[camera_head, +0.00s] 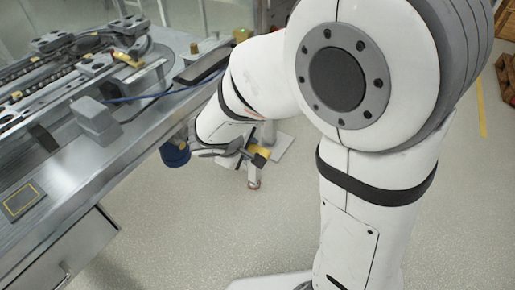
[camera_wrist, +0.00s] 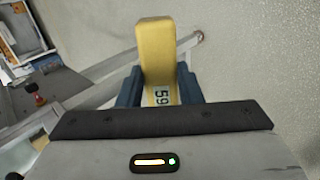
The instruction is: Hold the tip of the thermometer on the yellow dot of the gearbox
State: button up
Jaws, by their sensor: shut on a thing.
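My gripper (camera_wrist: 160,80) is shut on a yellow, bar-shaped thing marked 59, which I take for the thermometer (camera_wrist: 157,45). Its body sticks out beyond the blue fingers in the wrist view; I cannot make out a thin tip. In the head view my gripper (camera_head: 248,154) is beside the bench, over the floor, with the yellow thermometer (camera_head: 263,151) small at its end. I cannot pick out the gearbox or its yellow dot for sure in either view.
A metal bench (camera_head: 60,190) with rails and grey blocks fills the left. A blue cylinder (camera_head: 174,153) is at its edge, left of my gripper. A grey block (camera_head: 95,118) stands on the bench. The floor (camera_head: 200,240) is clear in front. A wooden pallet (camera_head: 507,75) is far right.

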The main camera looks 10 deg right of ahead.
jog(key=shift+w+a+r+p, duration=0.1)
jog(key=shift+w+a+p, duration=0.4)
jog(key=shift+w+a, duration=0.4)
jog(key=shift+w+a+p, duration=0.45)
jog(key=shift+w+a, duration=0.15)
jog(key=shift+a, duration=0.45)
jog(key=shift+w+a, duration=0.85)
jog(key=shift+a, duration=0.2)
jog(key=shift+d, duration=0.1)
jog(key=s+d+b, duration=0.1)
jog(key=d, duration=0.1)
jog(key=s+d+b, duration=0.1)
jog(key=s+d, duration=0.1)
jog(key=s+d+b, duration=0.2)
jog(key=s+d, duration=0.4)
jog(key=d, duration=0.2)
jog(key=shift+s+d, duration=0.25)
jog(key=shift+s, duration=0.15)
dwell(0.5)
